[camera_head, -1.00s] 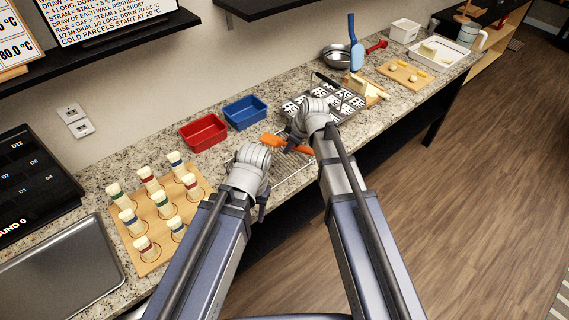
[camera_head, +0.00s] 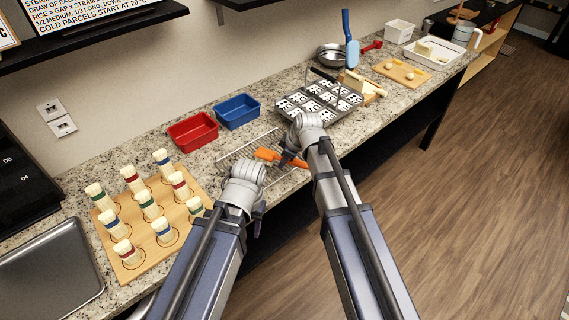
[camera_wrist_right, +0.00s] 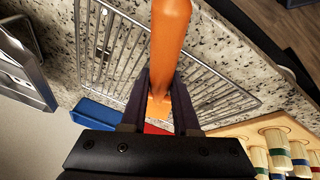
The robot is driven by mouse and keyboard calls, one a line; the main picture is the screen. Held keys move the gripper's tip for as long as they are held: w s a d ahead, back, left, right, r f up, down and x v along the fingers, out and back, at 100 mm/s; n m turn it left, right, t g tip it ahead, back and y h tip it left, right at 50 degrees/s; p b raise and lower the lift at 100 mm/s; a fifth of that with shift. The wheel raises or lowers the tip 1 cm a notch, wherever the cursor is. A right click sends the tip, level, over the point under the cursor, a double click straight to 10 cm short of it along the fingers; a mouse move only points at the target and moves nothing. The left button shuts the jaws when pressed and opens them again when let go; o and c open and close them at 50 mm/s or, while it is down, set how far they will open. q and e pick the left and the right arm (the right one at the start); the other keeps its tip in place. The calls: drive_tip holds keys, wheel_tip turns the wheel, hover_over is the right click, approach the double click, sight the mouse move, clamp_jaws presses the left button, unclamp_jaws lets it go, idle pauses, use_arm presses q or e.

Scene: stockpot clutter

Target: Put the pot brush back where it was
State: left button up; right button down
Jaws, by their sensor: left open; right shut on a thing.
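My right gripper (camera_head: 288,158) is shut on an orange tool (camera_head: 268,154), which I take to be the pot brush; no bristles show. It is above the wire rack (camera_head: 232,155) near the counter's front. In the right wrist view the tool's rounded orange handle (camera_wrist_right: 170,35) runs up from between the dark fingers (camera_wrist_right: 158,105), with the rack's wires (camera_wrist_right: 112,60) behind it. A blue brush-like tool (camera_head: 351,52) stands upright by the metal pan (camera_head: 328,57) at the back. My left gripper (camera_head: 257,218) is open and empty by the counter's front edge, left of the rack.
A red bin (camera_head: 192,132) and a blue bin (camera_head: 238,111) stand behind the rack. A board of several pegs (camera_head: 145,262) is at left, beside a metal tray (camera_head: 50,275). A tray of patterned tiles (camera_head: 318,100) lies just beyond my right gripper.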

drive_tip(key=shift+r, duration=0.1)
drive_tip(key=c, duration=0.7)
unclamp_jaws()
drive_tip(key=shift+o, duration=0.2)
drive_tip(key=p+v, duration=1.1)
drive_tip(key=v, duration=0.1)
drive_tip(key=s+a+f+m+g+h, duration=0.1)
drive_tip(key=s+m, duration=0.3)
drive_tip(key=s, duration=0.5)
drive_tip(key=s+a+f+m+g+h, duration=0.1)
drive_tip(key=s+m+g+h, duration=0.2)
drive_tip(key=s, duration=0.7)
drive_tip(key=shift+a+m, duration=0.4)
drive_tip(key=shift+m, duration=0.3)
drive_tip(key=shift+s, duration=0.1)
